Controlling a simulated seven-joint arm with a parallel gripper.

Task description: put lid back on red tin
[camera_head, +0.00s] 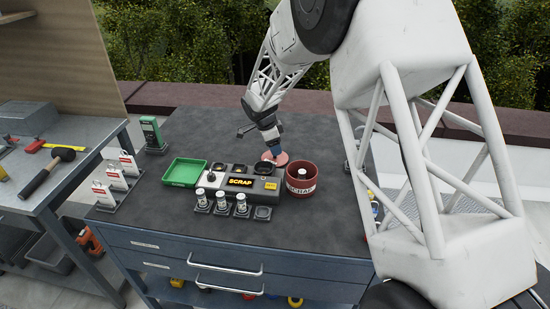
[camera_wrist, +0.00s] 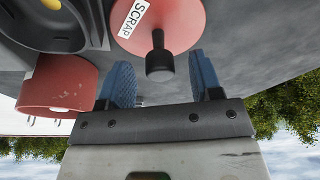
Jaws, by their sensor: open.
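The red tin (camera_head: 301,187) stands open on the grey workbench, at the right of the black SCRAP holder. A small dark and pale item shows inside it. The tin also shows at the left of the wrist view (camera_wrist: 58,88). Its round red lid (camera_head: 281,157) lies apart from the tin, behind and left of it. In the wrist view the lid (camera_wrist: 183,22) carries a SCRAP label and a black knob (camera_wrist: 159,62). My gripper (camera_wrist: 160,62) is open with its blue fingers either side of the knob's line. Contact with the knob is not visible.
The SCRAP holder (camera_head: 241,183) has several round wells, with small white-labelled canisters (camera_head: 223,204) in front. A green tray (camera_head: 185,172) stands left of it. A green device (camera_head: 152,134) and white-labelled packs (camera_head: 117,176) stand farther left. The bench's back left is mostly clear.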

